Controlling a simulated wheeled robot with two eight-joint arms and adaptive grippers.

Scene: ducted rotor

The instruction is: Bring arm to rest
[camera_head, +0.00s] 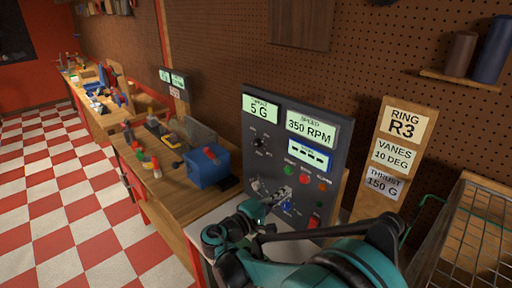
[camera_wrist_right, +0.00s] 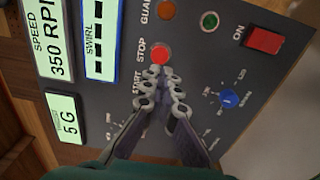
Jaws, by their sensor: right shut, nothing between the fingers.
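My right arm reaches in from the bottom of the head view, and its gripper (camera_head: 280,194) is in front of the dark control panel (camera_head: 262,139). In the wrist view the right gripper (camera_wrist_right: 169,76) is shut and empty, its fingertips close to the red STOP button (camera_wrist_right: 160,54). I cannot tell whether they touch it. The panel's displays read 5 G and 350 RPM. The swirl display (camera_wrist_right: 101,38) shows a row of dashes. A blue knob (camera_wrist_right: 228,98) and a red rocker switch (camera_wrist_right: 265,40) marked ON sit beside the fingers. My left gripper is not in view.
A blue box (camera_head: 207,168) and small tools stand on the wooden bench left of the panel. A wooden sign (camera_head: 404,120) reads ring R3, vanes 10 DEG, thrust 150 G. A wire rack (camera_head: 470,240) stands at the right. The checkered floor (camera_head: 60,200) at the left is clear.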

